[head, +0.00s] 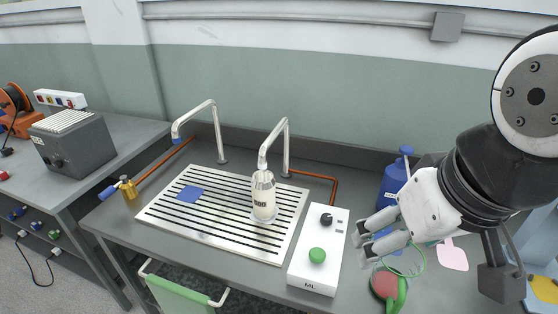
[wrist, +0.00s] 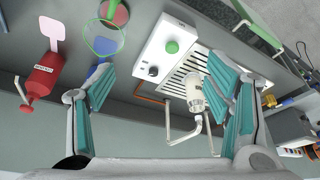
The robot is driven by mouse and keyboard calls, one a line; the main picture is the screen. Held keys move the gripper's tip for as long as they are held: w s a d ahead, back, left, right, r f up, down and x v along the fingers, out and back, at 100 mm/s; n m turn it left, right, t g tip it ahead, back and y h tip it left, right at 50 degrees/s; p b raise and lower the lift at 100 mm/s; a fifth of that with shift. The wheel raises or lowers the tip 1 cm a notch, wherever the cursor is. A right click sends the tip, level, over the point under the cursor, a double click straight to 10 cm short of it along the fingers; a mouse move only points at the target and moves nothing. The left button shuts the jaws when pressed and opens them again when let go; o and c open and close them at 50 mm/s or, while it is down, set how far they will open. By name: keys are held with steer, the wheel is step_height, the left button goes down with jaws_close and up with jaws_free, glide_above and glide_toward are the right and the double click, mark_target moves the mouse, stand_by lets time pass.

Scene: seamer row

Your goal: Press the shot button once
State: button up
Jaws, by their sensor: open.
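The green shot button (head: 317,255) is a round domed knob on top of a white box (head: 301,271) marked "ML", with a black dial (head: 326,219) behind it. In the wrist view the green button (wrist: 172,47) shows ahead, between my fingers, with the black dial (wrist: 153,71) nearby. My gripper (head: 361,246) is open and empty, to the right of the white box and apart from the button. Its teal finger pads frame the box in the wrist view. Nothing covers the button in either view.
A labelled white bottle (head: 263,197) stands on the slatted drain plate (head: 172,217) under a bent spout. Right of the box are a blue bottle (head: 393,183), a red round item with a green handle (head: 385,284) and a pink paddle (head: 453,255). A red bottle (wrist: 42,76) shows in the wrist view.

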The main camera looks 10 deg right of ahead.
jaws_close()
stand_by(1.2)
